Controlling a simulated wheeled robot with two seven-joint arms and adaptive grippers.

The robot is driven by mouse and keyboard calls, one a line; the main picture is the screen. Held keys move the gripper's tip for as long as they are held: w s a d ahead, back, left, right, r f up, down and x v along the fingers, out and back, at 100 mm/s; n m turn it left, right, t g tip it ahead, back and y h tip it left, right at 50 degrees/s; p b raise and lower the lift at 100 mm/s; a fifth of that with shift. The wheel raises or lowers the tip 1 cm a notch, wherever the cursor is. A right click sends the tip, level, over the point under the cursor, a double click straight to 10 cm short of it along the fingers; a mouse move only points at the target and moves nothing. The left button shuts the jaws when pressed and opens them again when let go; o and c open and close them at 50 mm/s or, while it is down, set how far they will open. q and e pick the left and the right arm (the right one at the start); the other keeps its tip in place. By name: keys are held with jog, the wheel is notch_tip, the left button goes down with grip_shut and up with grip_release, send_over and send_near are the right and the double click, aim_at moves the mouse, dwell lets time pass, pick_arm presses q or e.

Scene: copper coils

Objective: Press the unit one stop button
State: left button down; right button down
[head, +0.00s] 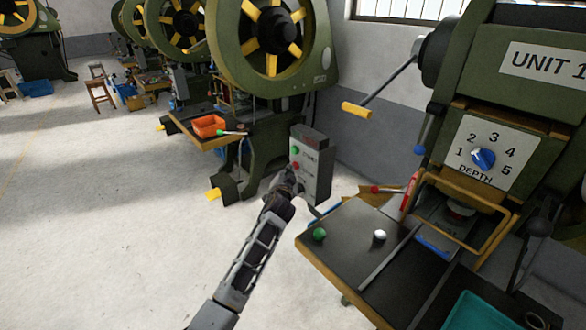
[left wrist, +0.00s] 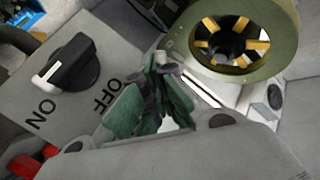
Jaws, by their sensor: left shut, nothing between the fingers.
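A grey control box (head: 314,168) stands left of the press marked UNIT 1 (head: 543,62). Its face has a green button (head: 295,150) and, below it, a red button (head: 296,165). My left gripper (head: 290,176) is shut and empty, its tips just below the red button; I cannot tell whether they touch it. The left wrist view shows the green-padded fingers (left wrist: 155,88) together, near a grey panel with a black ON/OFF knob (left wrist: 72,64). A red part (left wrist: 32,162) shows at that view's lower left edge. My right gripper is out of view.
The UNIT 1 press has a blue depth dial (head: 483,159) and a dark work table (head: 345,222) with a green ball (head: 319,234) and a white ball (head: 380,235). A teal tray (head: 480,315) is at the lower right. Open floor lies to the left.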

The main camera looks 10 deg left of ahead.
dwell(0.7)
pick_arm(q)
jog(key=shift+s+a+p, duration=0.45)
jog(key=shift+s+p, duration=0.1)
jog(key=shift+s, duration=0.1)
jog(key=s+a+p, duration=0.1)
jog(key=s, duration=0.1)
jog(key=s+a+p, duration=0.1)
jog(key=s+a, duration=0.1)
jog(key=shift+p, duration=0.35)
dwell(0.6)
jog(key=shift+r, duration=0.1)
dwell(0.4)
